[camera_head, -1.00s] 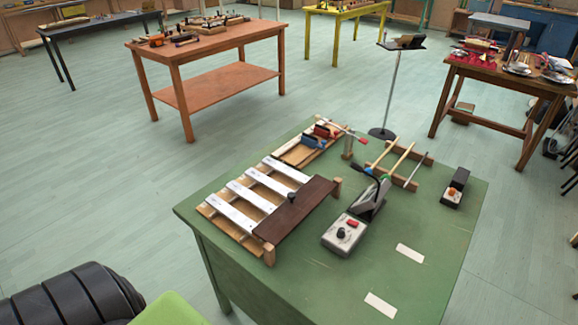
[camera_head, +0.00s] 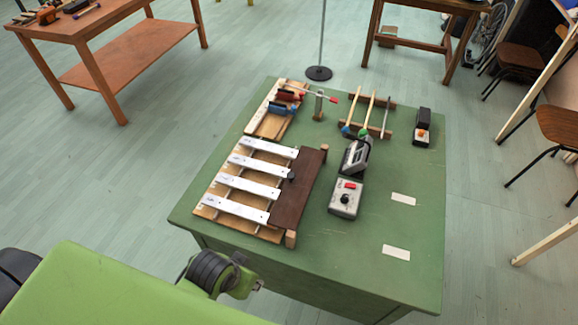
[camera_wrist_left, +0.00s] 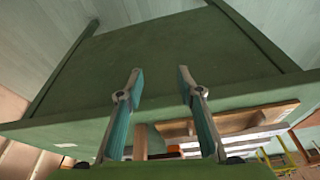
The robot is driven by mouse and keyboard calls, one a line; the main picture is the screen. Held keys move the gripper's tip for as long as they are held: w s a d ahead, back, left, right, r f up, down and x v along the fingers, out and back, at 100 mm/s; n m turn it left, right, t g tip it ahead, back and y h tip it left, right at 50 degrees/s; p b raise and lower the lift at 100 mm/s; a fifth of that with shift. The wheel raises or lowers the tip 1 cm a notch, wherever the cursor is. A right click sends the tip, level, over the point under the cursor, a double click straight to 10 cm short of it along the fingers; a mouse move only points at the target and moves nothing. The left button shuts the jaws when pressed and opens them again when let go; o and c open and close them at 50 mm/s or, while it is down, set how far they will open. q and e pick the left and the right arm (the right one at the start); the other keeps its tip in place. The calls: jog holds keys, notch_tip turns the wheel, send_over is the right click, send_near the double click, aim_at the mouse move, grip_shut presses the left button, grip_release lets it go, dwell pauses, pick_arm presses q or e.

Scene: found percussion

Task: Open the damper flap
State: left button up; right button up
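The damper flap (camera_head: 305,190) is a dark brown board lying flat along the right side of a small metal-bar xylophone (camera_head: 240,185). A black knob (camera_head: 291,176) sits at its left edge. The flap covers the right ends of the white bars. My left gripper (camera_wrist_left: 160,78) is open and empty in the left wrist view, its two fingers apart before the green table's edge. In the head view my left arm (camera_head: 215,272) is at the lower left, off the table's front edge and well short of the flap. My right gripper is not in view.
The green table (camera_head: 420,270) also holds a grey box with a red switch (camera_head: 346,198), a rack with sticks (camera_head: 370,115), a small black device (camera_head: 422,125) and two white labels (camera_head: 403,198). An orange table (camera_head: 130,60) stands behind left.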

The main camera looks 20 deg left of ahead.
pick_arm(q)
notch_tip(320, 180, up, 8)
jog(key=w+d+p, duration=0.1)
jog(key=w, duration=0.1)
jog(key=m+h, duration=0.3)
jog(key=m, duration=0.4)
send_near(291, 175)
jog(key=p+x, duration=0.3)
jog(key=x, duration=0.5)
jog(key=shift+f, duration=0.1)
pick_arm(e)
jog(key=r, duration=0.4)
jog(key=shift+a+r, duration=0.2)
pick_arm(q)
grip_shut()
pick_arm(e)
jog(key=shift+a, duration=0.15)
